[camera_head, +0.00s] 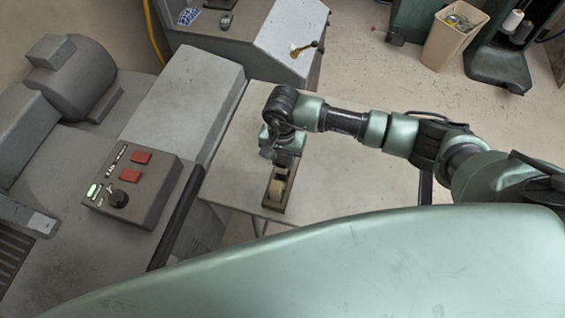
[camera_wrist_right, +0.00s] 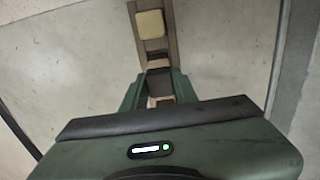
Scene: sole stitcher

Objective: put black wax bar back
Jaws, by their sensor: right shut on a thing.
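My right gripper (camera_head: 281,168) points down over a narrow brown wooden tray (camera_head: 275,208) on the table. In the right wrist view, its two green fingers (camera_wrist_right: 160,92) are shut on the black wax bar (camera_wrist_right: 160,82), which shows as a dark block between them. The bar is over or in the tray (camera_wrist_right: 172,40); I cannot tell whether it touches the tray's floor. A pale yellow bar (camera_wrist_right: 150,24) lies in the tray's far compartment in that view. The black bar is hidden by the gripper in the head view. My left gripper is not in view.
The pale table (camera_head: 335,185) has free room around the tray. A grey machine with a control box (camera_head: 133,187) bearing red buttons stands at left. Another grey machine (camera_head: 285,40) with a lever is behind. A bin (camera_head: 453,38) stands on the floor at back right.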

